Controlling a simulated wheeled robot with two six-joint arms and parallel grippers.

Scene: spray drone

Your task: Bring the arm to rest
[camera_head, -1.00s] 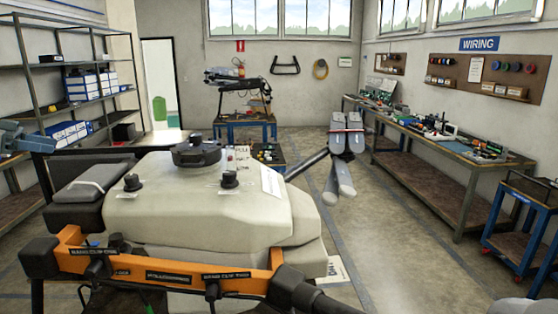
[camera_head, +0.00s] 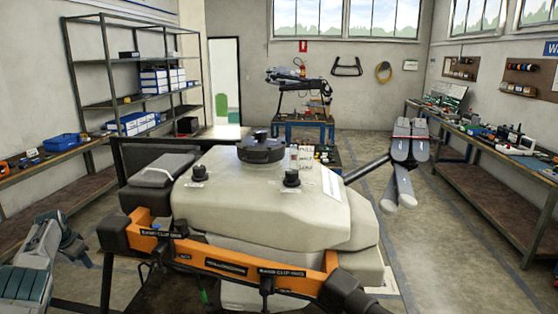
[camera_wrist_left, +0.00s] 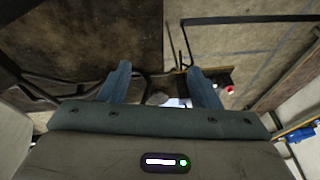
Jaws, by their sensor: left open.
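My left arm (camera_head: 45,245) hangs low at the left edge of the head view, left of the spray drone. The grey-blue body of my left gripper (camera_head: 24,283) is at its lower end, and its fingertips are hard to make out there. In the left wrist view the two blue fingers of my left gripper (camera_wrist_left: 161,80) are spread apart with nothing held between them. The spray drone has a large pale tank (camera_head: 265,210), a dark round cap (camera_head: 261,149) and an orange front bar (camera_head: 220,258). My right gripper is not in view.
A metal shelf rack (camera_head: 105,75) with blue and white boxes stands at the back left. A bench with a blue bin (camera_head: 62,142) runs along the left wall. Folded drone arms (camera_head: 403,165) stick out at the right. Open floor (camera_head: 455,250) lies right of the drone.

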